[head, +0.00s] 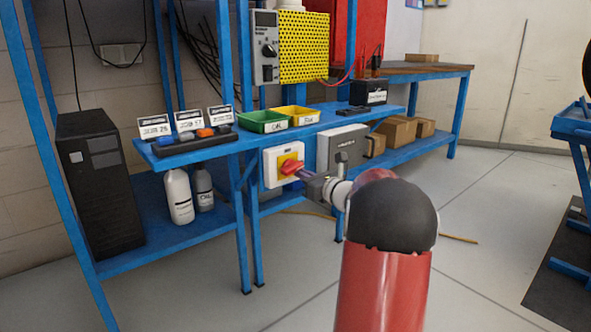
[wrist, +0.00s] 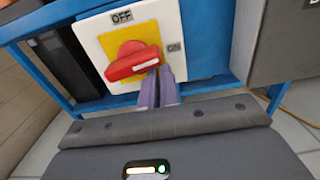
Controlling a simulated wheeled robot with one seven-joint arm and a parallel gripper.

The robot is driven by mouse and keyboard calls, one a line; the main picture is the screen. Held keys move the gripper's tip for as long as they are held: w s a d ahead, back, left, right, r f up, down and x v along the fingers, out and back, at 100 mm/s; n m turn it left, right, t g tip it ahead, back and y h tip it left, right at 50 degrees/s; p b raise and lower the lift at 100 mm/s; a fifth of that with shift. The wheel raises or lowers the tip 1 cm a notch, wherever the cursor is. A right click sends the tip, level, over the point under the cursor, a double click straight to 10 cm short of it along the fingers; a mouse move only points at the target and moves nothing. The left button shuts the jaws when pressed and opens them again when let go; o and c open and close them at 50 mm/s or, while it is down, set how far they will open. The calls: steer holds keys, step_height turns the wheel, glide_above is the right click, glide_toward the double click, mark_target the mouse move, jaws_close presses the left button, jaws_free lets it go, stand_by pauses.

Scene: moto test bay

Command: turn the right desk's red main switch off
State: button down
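The red main switch (wrist: 130,62) is a rotary handle on a yellow plate, on a white box (wrist: 92,44) under the desk's front edge. It also shows in the head view (head: 290,167). An OFF label (wrist: 122,16) is above the handle and an ON label (wrist: 174,47) is at its right. The handle's white-marked end points right, towards the ON side. My gripper (wrist: 160,76) has its two purple fingers close together, with nothing seen between them. Their tips are at the lower edge of the handle's right end; whether they touch it I cannot tell.
A grey box (head: 342,148) is mounted right of the switch. The blue desk (head: 345,118) above carries green and yellow bins (head: 292,116). Bottles (head: 179,196) and a black computer tower (head: 98,185) stand on the lower shelf at left. The floor at right is mostly clear.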

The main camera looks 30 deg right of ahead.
mark_target(303, 165)
steer(key=shift+w+a+r+p, duration=0.15)
steer(key=shift+w+r+p, duration=0.3)
steer(key=shift+r, duration=0.2)
stand_by(0.4)
steer(key=shift+w+a+f, duration=0.1)
steer(key=shift+w+f, duration=0.05)
steer(key=shift+w, duration=0.05)
steer(key=shift+y, duration=0.3)
steer(key=shift+s+d+r, duration=0.15)
steer(key=shift+d+r, duration=0.1)
steer(key=shift+r, duration=0.25)
stand_by(0.5)
steer(key=shift+r+p, duration=0.5)
steer(key=shift+r, duration=0.1)
stand_by(0.4)
steer(key=shift+f, duration=0.1)
steer(key=shift+s+f+b, duration=0.15)
steer(key=shift+f+b, duration=0.4)
steer(key=shift+f, duration=0.05)
steer(key=s+d+b, duration=0.1)
steer(key=s, duration=0.7)
steer(key=shift+r, duration=0.1)
stand_by(0.4)
